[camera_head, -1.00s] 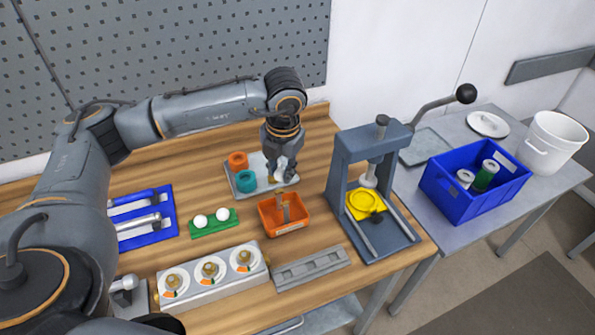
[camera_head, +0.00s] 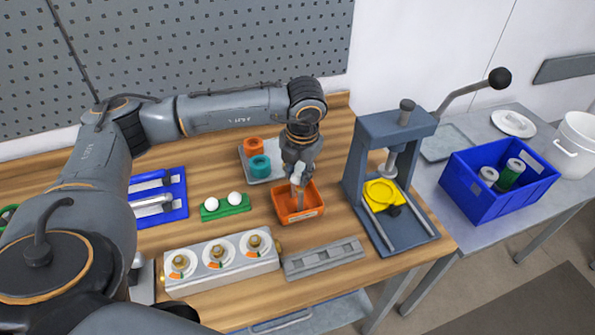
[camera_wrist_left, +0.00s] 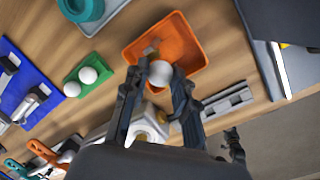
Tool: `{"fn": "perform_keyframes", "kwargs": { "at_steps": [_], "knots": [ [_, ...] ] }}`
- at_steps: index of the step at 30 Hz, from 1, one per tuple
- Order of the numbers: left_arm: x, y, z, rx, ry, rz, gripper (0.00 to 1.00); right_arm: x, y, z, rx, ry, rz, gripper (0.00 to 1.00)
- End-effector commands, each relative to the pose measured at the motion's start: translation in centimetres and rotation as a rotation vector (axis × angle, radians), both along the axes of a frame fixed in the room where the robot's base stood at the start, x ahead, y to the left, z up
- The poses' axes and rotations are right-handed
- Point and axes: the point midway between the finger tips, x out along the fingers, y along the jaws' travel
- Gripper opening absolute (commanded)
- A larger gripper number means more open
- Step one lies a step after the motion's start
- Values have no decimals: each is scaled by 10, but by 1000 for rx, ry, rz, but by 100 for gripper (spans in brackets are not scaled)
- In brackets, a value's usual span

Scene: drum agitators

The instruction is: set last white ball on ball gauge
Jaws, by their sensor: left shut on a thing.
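My left gripper (camera_head: 297,184) is over the orange bin (camera_head: 313,212) in the head view. In the left wrist view its fingers (camera_wrist_left: 160,82) are shut on a white ball (camera_wrist_left: 160,72), with the orange bin (camera_wrist_left: 190,28) just behind. The green ball gauge (camera_head: 223,209) lies on the bench to the left of the bin and bears two white balls (camera_head: 235,198). The gauge (camera_wrist_left: 73,88) also shows in the left wrist view. I cannot tell whether the held ball is clear of the bin's rim.
A grey block with three dials (camera_head: 222,262) and a grey slotted rail (camera_head: 323,259) lie in front. A tray (camera_head: 277,172) with orange and teal rings is behind the bin. A press (camera_head: 390,180) stands right, and a blue tool holder (camera_head: 177,212) left.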

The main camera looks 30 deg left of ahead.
Motion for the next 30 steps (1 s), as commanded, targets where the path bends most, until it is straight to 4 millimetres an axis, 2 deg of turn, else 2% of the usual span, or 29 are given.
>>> {"fn": "perform_keyframes", "kwargs": {
  "at_steps": [30],
  "knots": [
    [-1,0,1,-1,-1,0,0,0,3,-5,3,1,-1,57]
  ]
}}
